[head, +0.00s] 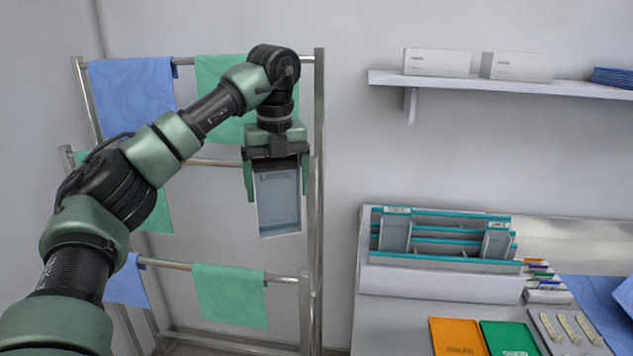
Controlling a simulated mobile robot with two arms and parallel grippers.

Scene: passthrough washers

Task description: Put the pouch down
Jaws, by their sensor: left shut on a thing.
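A clear, pale blue-grey pouch (278,203) hangs upright in the head view, in front of the towel rack. My left gripper (276,165) points down and is shut on the pouch's dark top edge. The green fingers sit on either side of the pouch's upper part. The pouch is in the air, left of the counter and apart from it. My right gripper is not in view.
A metal rack (318,180) with blue and green towels stands behind my left arm. On the counter (393,325) are a teal-edged sorting rack (440,262), an orange card (457,337), a green card (509,338) and a small tray. A wall shelf (500,84) holds white boxes.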

